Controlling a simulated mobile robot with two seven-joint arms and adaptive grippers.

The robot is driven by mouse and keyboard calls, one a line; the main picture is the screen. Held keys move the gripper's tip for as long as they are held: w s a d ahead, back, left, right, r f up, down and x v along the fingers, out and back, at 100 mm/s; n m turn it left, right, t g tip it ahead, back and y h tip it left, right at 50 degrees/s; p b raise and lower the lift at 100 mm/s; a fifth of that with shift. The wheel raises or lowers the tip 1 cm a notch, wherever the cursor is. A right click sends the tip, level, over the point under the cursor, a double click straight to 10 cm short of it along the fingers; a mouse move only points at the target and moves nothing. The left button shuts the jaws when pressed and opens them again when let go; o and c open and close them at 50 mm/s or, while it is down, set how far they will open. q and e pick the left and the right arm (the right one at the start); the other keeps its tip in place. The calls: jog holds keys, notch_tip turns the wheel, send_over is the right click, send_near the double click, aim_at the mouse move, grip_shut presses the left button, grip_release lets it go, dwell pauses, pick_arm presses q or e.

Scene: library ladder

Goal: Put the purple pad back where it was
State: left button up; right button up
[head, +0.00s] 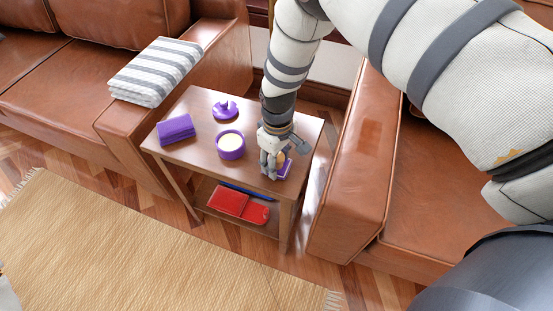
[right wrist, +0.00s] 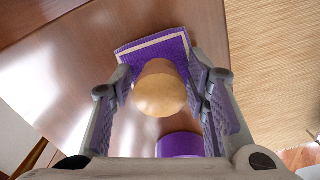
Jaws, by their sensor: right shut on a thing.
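The purple pad (head: 284,171) with a pale stripe along its border is at the right end of the small wooden table, under my right gripper (head: 275,163). In the right wrist view the pad (right wrist: 155,48) has a rounded wooden knob (right wrist: 159,88) over it. The fingers of my right gripper (right wrist: 160,95) are closed on the knob from both sides. The pad is at or just above the tabletop; I cannot tell whether it touches.

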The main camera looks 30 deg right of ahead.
jog(key=shift+f, duration=0.1)
jog(key=o, duration=1)
pick_arm(q)
jog(key=shift+s+f, duration=0.1)
pick_arm(e)
jog(key=shift+r, duration=0.3)
notch_tip(320, 180, up, 12)
jog(key=shift+f+p, duration=0.1)
jog(key=shift+p, duration=0.55)
jog(key=s+f+m+g, duration=0.1)
jog(key=s+f, duration=0.8)
jog(key=s, duration=0.2)
pick_arm(q)
jog(key=shift+w+r+t, duration=0.3)
jog(key=shift+w+r, duration=0.6)
jog(key=shift+w, duration=0.05)
pick_arm(e)
jog(key=s+f+m, duration=0.1)
jog(key=s+m, duration=0.1)
jog(key=s, duration=1.1)
jog(key=s+d+f+m+g, duration=0.1)
jog(key=s, duration=1.1)
jog(key=shift+s+d+f+m, duration=0.2)
jog(key=shift+s+f+m, duration=0.05)
jog(key=shift+s+m, duration=0.15)
